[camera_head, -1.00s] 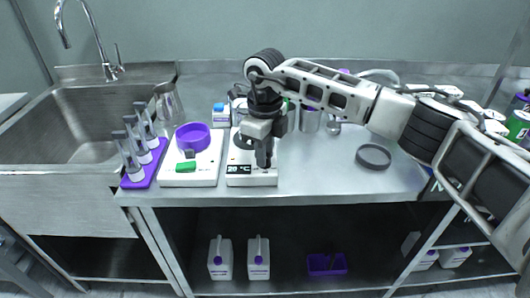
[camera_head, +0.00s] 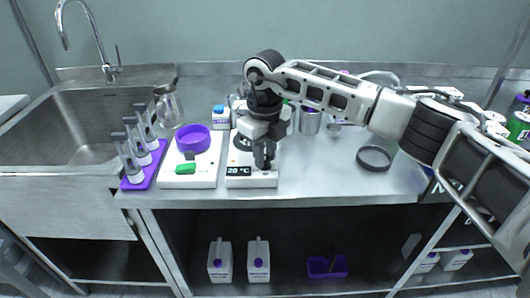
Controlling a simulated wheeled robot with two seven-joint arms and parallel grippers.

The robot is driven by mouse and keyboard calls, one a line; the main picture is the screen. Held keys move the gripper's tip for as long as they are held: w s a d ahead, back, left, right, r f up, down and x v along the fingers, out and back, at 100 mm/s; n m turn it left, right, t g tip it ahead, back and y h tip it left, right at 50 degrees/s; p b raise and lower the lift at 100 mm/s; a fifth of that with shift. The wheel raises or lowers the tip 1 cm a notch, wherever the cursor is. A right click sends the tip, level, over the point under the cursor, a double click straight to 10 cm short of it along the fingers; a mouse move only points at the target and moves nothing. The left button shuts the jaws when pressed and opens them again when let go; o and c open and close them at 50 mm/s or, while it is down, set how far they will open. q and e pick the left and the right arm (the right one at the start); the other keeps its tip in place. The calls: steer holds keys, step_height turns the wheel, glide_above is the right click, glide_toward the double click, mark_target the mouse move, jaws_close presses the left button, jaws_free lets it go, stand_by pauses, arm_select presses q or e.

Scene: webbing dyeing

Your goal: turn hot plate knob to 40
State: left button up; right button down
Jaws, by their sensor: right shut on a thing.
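The hot plate (camera_head: 238,181) is a white box on the steel counter, with a dark round plate on top partly hidden by my right arm. Its small dark display (camera_head: 238,171) at the front left reads about 20. My right gripper (camera_head: 264,164) comes down over the front right of the hot plate and is shut on the knob, which the fingers hide. My left gripper is not in view.
Left of the hot plate is a white device (camera_head: 205,178) with a purple bowl (camera_head: 193,138) and a green item on it. A dark ring-shaped dish (camera_head: 374,158) sits on clear counter at right.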

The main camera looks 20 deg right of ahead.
steer(key=c, duration=1.2)
jaws_free()
step_height(320, 180, up, 16)
steer(key=b, duration=0.1)
